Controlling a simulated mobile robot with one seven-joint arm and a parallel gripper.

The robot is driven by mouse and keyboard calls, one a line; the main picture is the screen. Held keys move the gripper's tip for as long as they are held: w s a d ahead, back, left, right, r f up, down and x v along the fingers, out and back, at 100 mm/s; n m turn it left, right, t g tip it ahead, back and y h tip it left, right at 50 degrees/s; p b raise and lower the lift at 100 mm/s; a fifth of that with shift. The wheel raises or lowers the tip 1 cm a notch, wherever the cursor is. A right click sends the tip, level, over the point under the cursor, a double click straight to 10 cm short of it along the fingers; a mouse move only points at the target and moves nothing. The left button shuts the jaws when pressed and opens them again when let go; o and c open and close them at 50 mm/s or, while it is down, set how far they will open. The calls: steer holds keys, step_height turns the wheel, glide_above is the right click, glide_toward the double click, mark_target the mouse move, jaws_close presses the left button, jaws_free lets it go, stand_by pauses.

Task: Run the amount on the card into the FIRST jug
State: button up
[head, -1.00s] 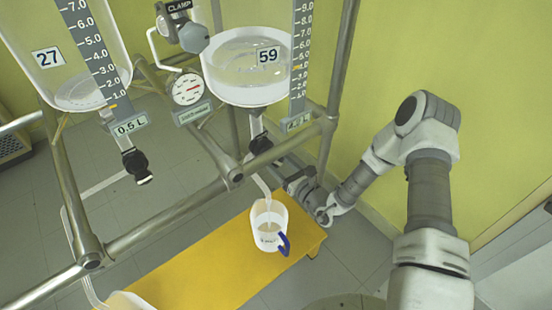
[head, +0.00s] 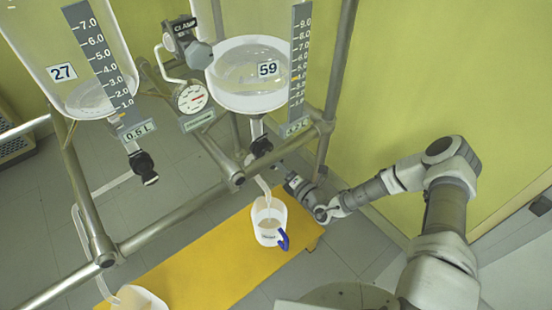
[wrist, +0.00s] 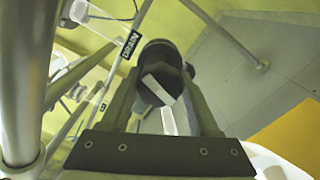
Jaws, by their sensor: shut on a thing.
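A glass reactor marked 59 (head: 240,90) holds clear liquid, with a scale (head: 300,50) beside it. Below it is its black drain valve (head: 261,146). My gripper (head: 280,172) is at this outlet in the head view. In the wrist view, my gripper (wrist: 160,100) is shut on a dark valve handle (wrist: 160,65), beside a DRAIN label (wrist: 131,46). A white jug (head: 268,228) with a blue handle stands on the yellow bench under the pale outlet tube, with some liquid visible inside. Its label is too small to read. No card is legible.
Reactor 27 (head: 85,60) hangs at left, with its own black valve (head: 143,165) and a 0.5 L display (head: 138,132). A second white jug (head: 140,299) is at the yellow bench's (head: 200,268) near left end. Metal frame tubes (head: 170,222) cross between.

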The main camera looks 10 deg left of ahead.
steer(key=m+p, duration=0.1)
steer(key=m, duration=0.2)
steer(key=shift+s+m, duration=0.1)
steer(key=shift+m, duration=0.3)
steer(key=m, duration=0.3)
steer(key=shift+f+m, duration=0.1)
steer(key=shift+m, duration=0.2)
steer(key=m, duration=0.6)
steer(key=shift+m, duration=0.3)
steer(key=o, duration=1.4)
steer(key=p+v, duration=0.2)
steer(key=v, duration=1.5)
steer(key=shift+s+d, duration=0.15)
